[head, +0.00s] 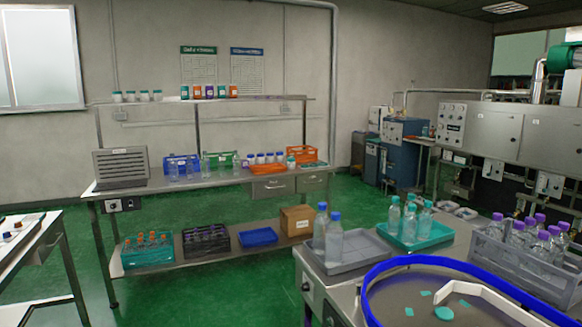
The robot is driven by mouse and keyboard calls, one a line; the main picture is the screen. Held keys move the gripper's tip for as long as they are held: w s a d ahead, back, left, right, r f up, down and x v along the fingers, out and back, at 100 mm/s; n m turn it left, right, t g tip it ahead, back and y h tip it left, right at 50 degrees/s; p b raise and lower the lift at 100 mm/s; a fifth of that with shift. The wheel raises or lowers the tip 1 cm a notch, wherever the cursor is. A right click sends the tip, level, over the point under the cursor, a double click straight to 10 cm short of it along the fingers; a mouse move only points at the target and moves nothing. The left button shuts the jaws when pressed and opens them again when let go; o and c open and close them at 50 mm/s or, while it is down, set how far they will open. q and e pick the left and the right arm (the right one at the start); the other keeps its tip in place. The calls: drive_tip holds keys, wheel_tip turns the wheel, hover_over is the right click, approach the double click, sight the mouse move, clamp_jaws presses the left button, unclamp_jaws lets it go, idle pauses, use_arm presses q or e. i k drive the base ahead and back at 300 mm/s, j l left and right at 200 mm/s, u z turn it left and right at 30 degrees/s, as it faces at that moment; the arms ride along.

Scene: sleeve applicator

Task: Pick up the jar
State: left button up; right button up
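Several small white jars with purple lids (265,158) stand in a row on the back workbench (215,181), just behind an orange tray. A small container with a teal lid (291,162) stands at the right end of that row. More small white jars with dark teal lids (138,96) stand on the shelf above the bench. I cannot tell which one is the task's jar. Neither of my grippers shows in the head view.
Bottles with blue caps (334,240) stand on a grey tray at the near right. A teal tray (425,240), a grey crate (520,262) of purple-capped bottles and a blue-rimmed round table (400,262) are beside them. Green floor (215,300) is clear in front of the bench.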

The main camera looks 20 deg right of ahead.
sight(291, 165)
drive_tip(key=i+u, duration=0.1)
drive_tip(key=i, duration=1.25)
drive_tip(key=i+z, duration=0.15)
drive_tip(key=i, duration=0.95)
drive_tip(key=i+j, duration=0.1)
drive_tip(key=i, duration=0.95)
drive_tip(key=i+l+z, duration=0.15)
drive_tip(key=i+z, duration=0.65)
drive_tip(key=i, duration=0.25)
drive_tip(key=i+j+z, duration=0.15)
drive_tip(key=i+z, duration=0.25)
drive_tip(key=i, duration=0.15)
